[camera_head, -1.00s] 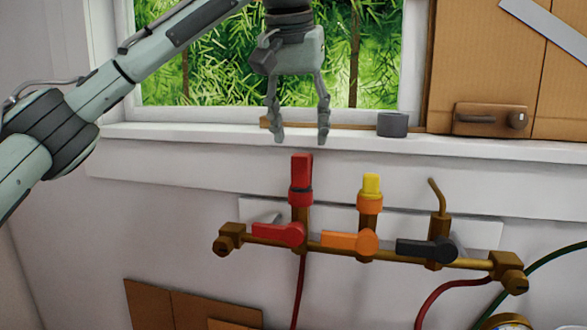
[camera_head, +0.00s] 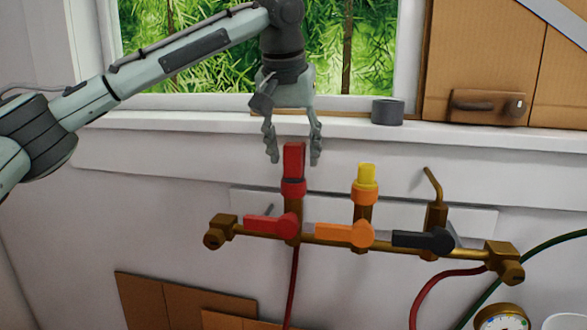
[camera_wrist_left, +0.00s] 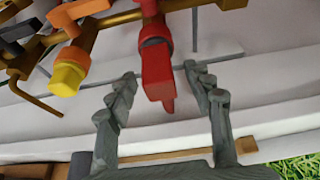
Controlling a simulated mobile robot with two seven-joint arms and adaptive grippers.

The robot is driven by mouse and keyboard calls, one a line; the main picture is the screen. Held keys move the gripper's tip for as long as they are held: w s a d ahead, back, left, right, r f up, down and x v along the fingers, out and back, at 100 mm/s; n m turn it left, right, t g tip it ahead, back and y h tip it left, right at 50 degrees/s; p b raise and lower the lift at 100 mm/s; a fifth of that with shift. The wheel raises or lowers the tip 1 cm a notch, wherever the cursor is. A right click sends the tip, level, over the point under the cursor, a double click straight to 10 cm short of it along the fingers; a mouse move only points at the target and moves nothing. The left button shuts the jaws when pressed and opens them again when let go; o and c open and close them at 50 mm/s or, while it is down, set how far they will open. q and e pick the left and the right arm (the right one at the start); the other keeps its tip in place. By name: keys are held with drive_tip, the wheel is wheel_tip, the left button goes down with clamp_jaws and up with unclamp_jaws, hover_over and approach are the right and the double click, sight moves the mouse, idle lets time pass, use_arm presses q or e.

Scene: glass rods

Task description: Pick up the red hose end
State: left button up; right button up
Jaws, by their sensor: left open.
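The red hose end (camera_head: 294,160) stands upright in the leftmost brass fitting of the manifold, above a red valve handle (camera_head: 270,224). A thin red hose hangs below that fitting. My left gripper (camera_head: 294,158) points down from above, open, with one finger on each side of the red hose end's top in the head view. In the left wrist view the red hose end (camera_wrist_left: 157,75) reaches in between the open fingers (camera_wrist_left: 166,88), with visible gaps on both sides. I cannot tell the exact depth. My right gripper is not in view.
A yellow-tipped hose end (camera_head: 365,180) with an orange collar stands right of the red one, above an orange handle (camera_head: 345,235). A black handle (camera_head: 423,240) and bent brass pipe (camera_head: 432,184) are further right. A grey roll (camera_head: 388,111) sits on the windowsill.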

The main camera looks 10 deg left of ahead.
use_arm(q)
clamp_jaws()
drive_tip(key=shift+r, duration=0.1)
idle(0.3)
drive_tip(key=shift+r, duration=0.5)
wheel_tip(320, 180, up, 3)
drive_tip(key=shift+f, duration=0.2)
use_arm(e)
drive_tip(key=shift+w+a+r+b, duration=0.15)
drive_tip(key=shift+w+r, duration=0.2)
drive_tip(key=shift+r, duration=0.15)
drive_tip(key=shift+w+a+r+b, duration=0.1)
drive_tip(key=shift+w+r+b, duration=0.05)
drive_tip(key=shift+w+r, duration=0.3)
use_arm(q)
drive_tip(key=s+a+r, duration=0.7)
drive_tip(key=s+a, duration=0.1)
drive_tip(key=shift+s+r, duration=0.15)
drive_tip(key=shift+s, duration=0.05)
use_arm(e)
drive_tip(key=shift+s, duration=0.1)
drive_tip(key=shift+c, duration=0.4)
